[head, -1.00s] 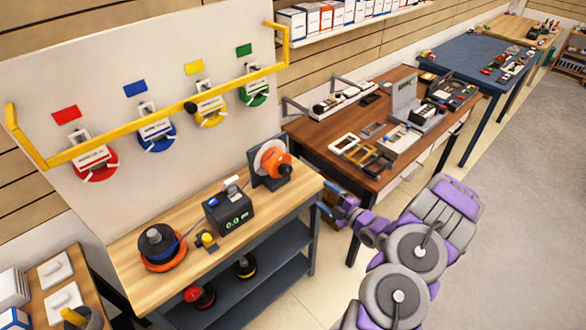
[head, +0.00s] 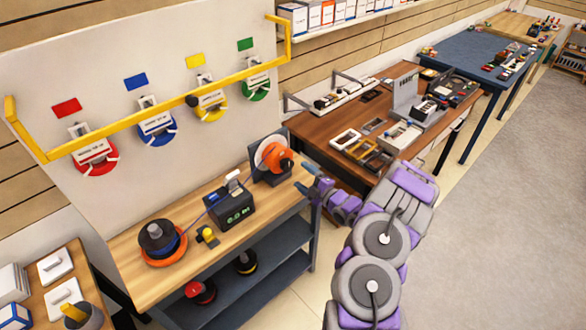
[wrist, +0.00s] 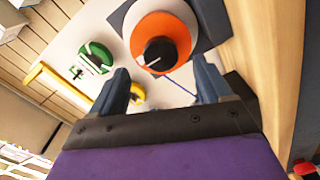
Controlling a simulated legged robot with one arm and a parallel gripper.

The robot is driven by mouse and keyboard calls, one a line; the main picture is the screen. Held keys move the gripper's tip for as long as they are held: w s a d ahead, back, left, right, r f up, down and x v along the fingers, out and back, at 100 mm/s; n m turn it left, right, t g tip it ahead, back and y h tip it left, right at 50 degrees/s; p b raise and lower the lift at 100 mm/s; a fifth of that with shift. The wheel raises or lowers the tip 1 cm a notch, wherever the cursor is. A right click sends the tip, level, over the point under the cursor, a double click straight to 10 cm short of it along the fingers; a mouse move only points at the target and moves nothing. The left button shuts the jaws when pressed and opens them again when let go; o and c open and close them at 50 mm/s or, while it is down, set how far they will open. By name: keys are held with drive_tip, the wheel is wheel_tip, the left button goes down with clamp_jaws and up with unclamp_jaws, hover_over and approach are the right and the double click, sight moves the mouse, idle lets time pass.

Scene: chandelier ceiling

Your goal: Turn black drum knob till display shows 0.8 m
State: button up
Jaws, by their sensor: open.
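The black drum knob (wrist: 158,52) sits at the centre of an orange disc (wrist: 160,30) in the wrist view. In the head view the orange drum (head: 276,156) stands on a dark mount at the right end of the wooden bench. The black display box (head: 231,208) shows small green digits that look like 0.0 m. My gripper (head: 306,180) is open and empty, just right of the drum. In the wrist view my gripper's fingertips (wrist: 162,78) are spread, with the knob ahead between them and apart from both.
A blue line runs from the display box to a black and orange spool (head: 160,240) on the bench (head: 190,275). A small yellow-topped device (head: 207,237) stands between. A yellow rail (head: 120,132) crosses the white panel. A brown table (head: 320,130) lies behind my arm.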

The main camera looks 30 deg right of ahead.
sight(289, 167)
drive_tip(key=w+a, duration=0.2)
drive_tip(key=w, duration=0.1)
drive_tip(key=shift+a+r, duration=0.1)
drive_tip(key=shift+a, duration=0.15)
drive_tip(key=w, duration=0.2)
drive_tip(key=shift+w+b, duration=0.35)
drive_tip(key=shift+b, duration=0.05)
drive_tip(key=shift+w+d, duration=0.45)
drive_tip(key=shift+d, duration=0.2)
drive_tip(key=shift+a, duration=0.9)
drive_tip(key=shift+c, duration=2.8)
drive_tip(key=shift+d, duration=0.45)
drive_tip(key=c, duration=0.3)
drive_tip(key=shift+s, duration=0.1)
drive_tip(key=shift+c, duration=0.7)
